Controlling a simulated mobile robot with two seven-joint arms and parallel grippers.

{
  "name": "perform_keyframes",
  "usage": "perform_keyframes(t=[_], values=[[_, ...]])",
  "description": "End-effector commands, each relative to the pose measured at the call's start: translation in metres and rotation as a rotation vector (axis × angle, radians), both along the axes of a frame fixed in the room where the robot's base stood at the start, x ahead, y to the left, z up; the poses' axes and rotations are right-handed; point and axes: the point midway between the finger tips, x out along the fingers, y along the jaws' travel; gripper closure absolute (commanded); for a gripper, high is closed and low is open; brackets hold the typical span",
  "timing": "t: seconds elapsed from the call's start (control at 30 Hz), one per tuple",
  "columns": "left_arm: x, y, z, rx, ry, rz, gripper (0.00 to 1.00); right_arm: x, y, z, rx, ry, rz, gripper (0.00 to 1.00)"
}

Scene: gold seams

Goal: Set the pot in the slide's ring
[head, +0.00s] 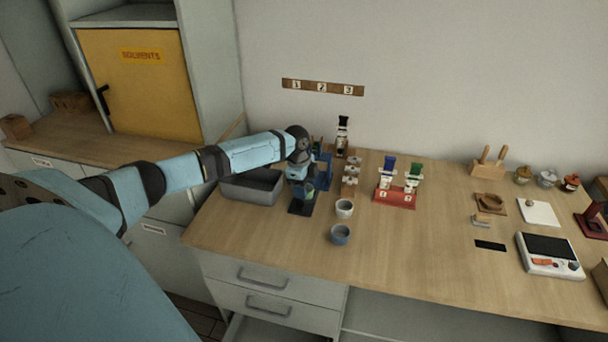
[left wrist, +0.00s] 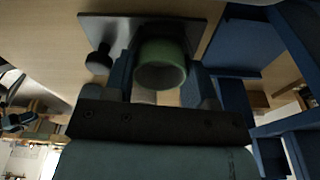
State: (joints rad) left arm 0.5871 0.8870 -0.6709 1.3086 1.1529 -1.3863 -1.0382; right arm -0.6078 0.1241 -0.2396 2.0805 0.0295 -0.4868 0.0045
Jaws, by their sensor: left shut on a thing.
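The pot is a small green cup (left wrist: 162,62), mouth toward the camera, between the two blue fingers of my left gripper (left wrist: 165,75) in the left wrist view. In the head view my left gripper (head: 296,188) is low over a dark flat plate (head: 301,208), beside a blue stand (head: 323,172). The dark plate (left wrist: 195,30) also shows behind the pot, with a dark knob (left wrist: 99,60) beside it. The plate seems to be the slide; its ring cannot be made out. I cannot tell whether the pot touches the plate. My right gripper is out of view.
A grey bin (head: 252,189) stands left of the gripper. A white cup (head: 344,208) and a blue-grey cup (head: 340,234) stand to the right. A red rack (head: 394,197) with bottles is farther right, then a scale (head: 548,256). The table's front middle is clear.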

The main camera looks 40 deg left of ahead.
Motion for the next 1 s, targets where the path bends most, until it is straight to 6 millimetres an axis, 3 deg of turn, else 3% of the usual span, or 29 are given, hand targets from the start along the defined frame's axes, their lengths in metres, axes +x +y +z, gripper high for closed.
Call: perform_keyframes(t=[0.43,0.47,0.57,1.0], values=[[0.0001,0.0000,-0.0015,0.000,0.000,0.000,0.71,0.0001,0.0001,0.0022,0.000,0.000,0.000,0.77],[0.0001,0.0000,-0.0015,0.000,0.000,0.000,0.44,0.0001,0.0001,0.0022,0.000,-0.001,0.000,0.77],[0.0001,-0.0001,-0.0015,0.000,0.000,0.000,0.21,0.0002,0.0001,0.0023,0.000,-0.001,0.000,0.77],[-0.0002,-0.0004,-0.0014,0.000,0.001,0.000,0.19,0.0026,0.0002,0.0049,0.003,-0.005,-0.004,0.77]])
